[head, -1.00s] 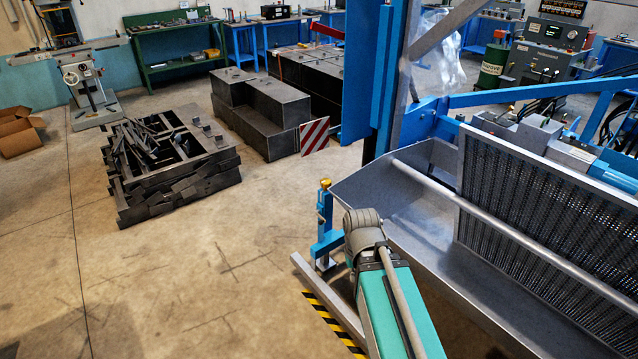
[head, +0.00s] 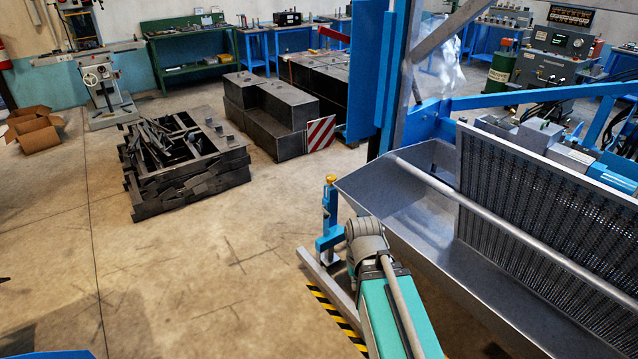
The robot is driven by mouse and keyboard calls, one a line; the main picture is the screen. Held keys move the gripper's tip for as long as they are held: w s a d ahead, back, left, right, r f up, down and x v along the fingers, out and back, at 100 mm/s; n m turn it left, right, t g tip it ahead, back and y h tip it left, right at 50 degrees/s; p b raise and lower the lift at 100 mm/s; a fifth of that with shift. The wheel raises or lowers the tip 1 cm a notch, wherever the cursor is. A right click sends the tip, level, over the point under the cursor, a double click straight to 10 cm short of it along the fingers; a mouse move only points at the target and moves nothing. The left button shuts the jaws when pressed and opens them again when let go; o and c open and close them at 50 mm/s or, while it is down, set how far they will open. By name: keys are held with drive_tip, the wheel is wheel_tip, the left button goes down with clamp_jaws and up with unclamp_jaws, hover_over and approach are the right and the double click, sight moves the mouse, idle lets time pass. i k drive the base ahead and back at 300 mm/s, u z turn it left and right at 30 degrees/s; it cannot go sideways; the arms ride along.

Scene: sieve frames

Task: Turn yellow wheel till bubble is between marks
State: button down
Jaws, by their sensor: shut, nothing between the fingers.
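A small yellow wheel (head: 331,178) tops an upright blue jack post (head: 330,212) left of the sieve machine, near the middle of the head view. The post stands by a grey bar at the machine's lower left corner. No bubble or marks can be made out in this view. My gripper is not in view, and nothing is seen touching the wheel.
The machine's grey metal trough (head: 415,225) and mesh screen (head: 540,200) fill the right side. Yellow-black floor tape (head: 335,318) runs by the post. A dark metal stack (head: 185,165) and steel blocks (head: 265,115) stand behind. Open floor (head: 215,280) lies left of the post.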

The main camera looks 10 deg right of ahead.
sight(330, 178)
drive_tip(key=k, duration=0.6)
drive_tip(key=z, duration=0.1)
drive_tip(key=i, duration=0.95)
drive_tip(key=z, duration=0.8)
